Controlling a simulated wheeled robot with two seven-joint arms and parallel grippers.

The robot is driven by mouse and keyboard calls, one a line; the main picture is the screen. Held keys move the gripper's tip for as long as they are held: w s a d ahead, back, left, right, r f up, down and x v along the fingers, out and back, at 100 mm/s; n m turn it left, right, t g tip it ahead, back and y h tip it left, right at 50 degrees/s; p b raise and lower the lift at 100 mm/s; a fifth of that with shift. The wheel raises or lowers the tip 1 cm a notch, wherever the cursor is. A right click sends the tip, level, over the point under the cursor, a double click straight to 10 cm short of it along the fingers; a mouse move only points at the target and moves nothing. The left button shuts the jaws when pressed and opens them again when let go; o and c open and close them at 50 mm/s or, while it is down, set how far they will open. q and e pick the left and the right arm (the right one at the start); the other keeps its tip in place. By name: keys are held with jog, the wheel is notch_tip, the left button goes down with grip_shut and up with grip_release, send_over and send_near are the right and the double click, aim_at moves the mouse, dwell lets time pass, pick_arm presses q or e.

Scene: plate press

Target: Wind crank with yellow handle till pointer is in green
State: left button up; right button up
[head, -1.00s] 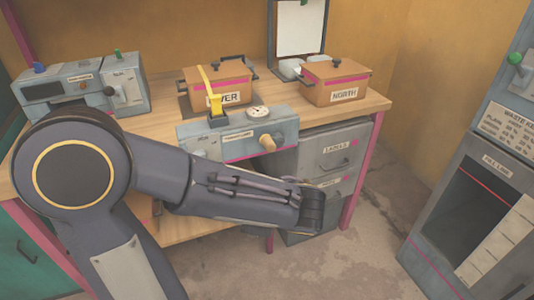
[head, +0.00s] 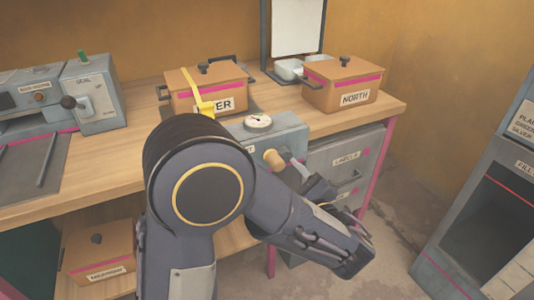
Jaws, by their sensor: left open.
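The grey-blue tensioning box (head: 289,131) stands at the table's front edge, with a round white dial (head: 258,122) on top. The dial's pointer and any green zone are too small to read. The crank's yellowish handle (head: 273,160) sticks out of the box's front. My left gripper (head: 293,168) is open just right of the handle, its fingers pointing up and left towards it; I cannot tell whether they touch. A yellow strap (head: 196,88) runs over the left orange pot (head: 175,93) down to the box. My left arm hides the box's left part. My right gripper is not in view.
A second orange pot (head: 340,96), labelled NORTH, stands at the right of the table. A grey sealing machine (head: 92,95) stands at the left. Grey drawers (head: 345,160) are below the table's right end. A grey cabinet (head: 490,215) stands at the far right; floor lies between.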

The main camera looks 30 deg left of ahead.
aim_at(273, 160)
pick_arm(q)
jog(key=x, duration=0.7)
jog(key=shift+a+b, duration=0.1)
jog(key=shift+b, duration=0.25)
jog(key=shift+c, duration=0.2)
grip_shut()
